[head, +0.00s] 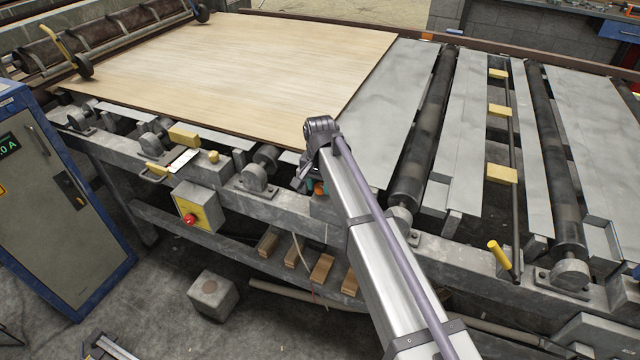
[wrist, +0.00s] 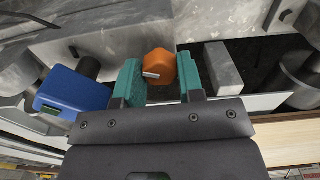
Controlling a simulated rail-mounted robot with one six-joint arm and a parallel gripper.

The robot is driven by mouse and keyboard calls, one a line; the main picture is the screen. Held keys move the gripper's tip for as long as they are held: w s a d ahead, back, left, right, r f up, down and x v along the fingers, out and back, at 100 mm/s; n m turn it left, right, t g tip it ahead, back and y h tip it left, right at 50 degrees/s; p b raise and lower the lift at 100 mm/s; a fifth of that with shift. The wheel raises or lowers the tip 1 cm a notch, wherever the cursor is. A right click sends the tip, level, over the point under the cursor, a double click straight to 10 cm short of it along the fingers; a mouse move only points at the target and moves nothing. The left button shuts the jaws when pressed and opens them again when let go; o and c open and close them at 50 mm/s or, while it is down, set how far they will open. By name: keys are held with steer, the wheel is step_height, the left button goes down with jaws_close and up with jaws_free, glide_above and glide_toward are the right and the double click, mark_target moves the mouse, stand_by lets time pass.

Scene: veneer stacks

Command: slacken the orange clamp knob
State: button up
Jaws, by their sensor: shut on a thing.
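The orange clamp knob (wrist: 160,62) sits between the two teal fingers of my gripper (wrist: 161,76) in the wrist view. The gripper is shut on it. A light pointer or stripe shows on the knob's face. In the head view a small bit of the orange knob (head: 319,188) shows beside my arm at the front rail of the conveyor. The rest of the knob and most of my gripper are hidden there by the arm.
A blue box (wrist: 72,92) lies left of the fingers in the wrist view, and a grey metal block (wrist: 223,68) is close on the right. In the head view a veneer sheet (head: 230,70) lies on the conveyor, and a red-button box (head: 198,206) hangs in front.

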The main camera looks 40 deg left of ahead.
steer(key=n, duration=0.5)
steer(key=shift+n, duration=0.3)
steer(key=n, duration=1.1)
steer(key=shift+n, duration=0.4)
steer(key=n, duration=0.5)
steer(key=shift+n, duration=0.3)
steer(key=o, duration=0.9)
